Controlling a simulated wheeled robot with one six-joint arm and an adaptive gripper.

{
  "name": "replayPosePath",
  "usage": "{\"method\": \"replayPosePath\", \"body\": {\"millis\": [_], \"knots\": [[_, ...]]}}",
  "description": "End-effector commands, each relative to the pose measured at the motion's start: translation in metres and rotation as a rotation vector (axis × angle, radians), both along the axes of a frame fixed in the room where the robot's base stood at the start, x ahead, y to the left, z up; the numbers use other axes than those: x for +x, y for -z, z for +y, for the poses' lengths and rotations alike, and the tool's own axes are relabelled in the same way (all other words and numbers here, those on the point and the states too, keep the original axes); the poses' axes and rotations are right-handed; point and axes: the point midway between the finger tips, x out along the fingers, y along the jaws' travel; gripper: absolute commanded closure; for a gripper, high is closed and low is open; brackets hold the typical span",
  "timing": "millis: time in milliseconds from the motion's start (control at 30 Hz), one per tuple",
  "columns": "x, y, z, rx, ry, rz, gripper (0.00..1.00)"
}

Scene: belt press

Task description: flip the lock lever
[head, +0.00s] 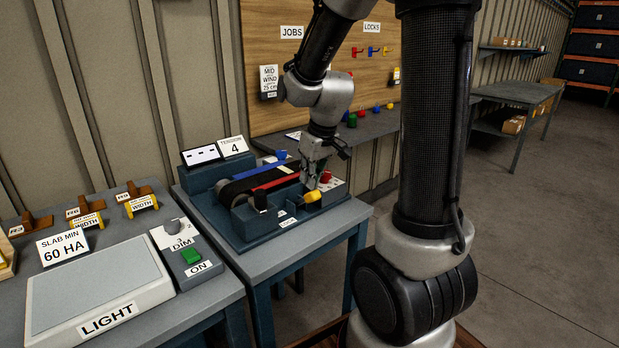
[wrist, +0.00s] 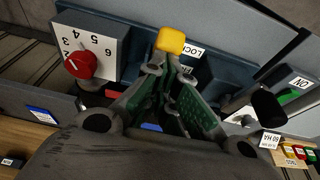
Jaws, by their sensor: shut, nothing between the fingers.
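The lock lever shows as a yellow-tipped handle (head: 313,196) at the front right of the belt press. In the wrist view its yellow tip (wrist: 171,40) stands beside a white LOCK label (wrist: 190,53). My gripper (head: 312,184) is lowered over the press, just behind the yellow tip in the head view. In the wrist view my gripper (wrist: 172,68) has its fingertips close together with nothing between them, right by the yellow tip. I cannot tell whether they touch it. The lever's lower part is mostly hidden by the fingers.
A red dial knob (wrist: 80,64) on a numbered plate is close to my gripper. A black handle (wrist: 268,108) rises on its other side. The belt press (head: 240,238) stands on a blue-grey table. A light box (head: 95,285) and the green ON button (head: 191,256) are to the left.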

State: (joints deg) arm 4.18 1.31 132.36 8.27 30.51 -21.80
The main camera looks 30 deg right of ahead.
Motion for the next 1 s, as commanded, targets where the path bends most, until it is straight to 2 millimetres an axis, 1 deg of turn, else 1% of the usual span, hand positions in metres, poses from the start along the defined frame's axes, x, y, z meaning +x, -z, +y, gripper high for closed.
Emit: {"method": "replayPosePath", "body": {"millis": [33, 167, 267, 333, 367, 400, 500, 700, 800, 1000], "knots": [[-0.006, 0.004, 0.000, 0.003, 0.001, 0.021, 1.00], [0.000, -0.003, 0.000, 0.002, 0.001, 0.017, 1.00], [0.011, -0.017, 0.001, 0.000, -0.001, 0.009, 1.00], [0.020, -0.029, 0.002, -0.001, 0.000, 0.004, 1.00], [0.018, -0.036, 0.001, 0.000, 0.002, 0.002, 1.00], [0.011, -0.044, -0.001, 0.000, 0.003, 0.000, 1.00], [-0.003, -0.064, -0.003, 0.000, 0.002, -0.001, 1.00], [-0.026, -0.094, -0.008, 0.000, 0.002, -0.001, 1.00], [-0.033, -0.104, -0.009, 0.000, 0.001, -0.001, 1.00], [-0.038, -0.111, -0.010, -0.001, 0.001, 0.000, 1.00]]}}
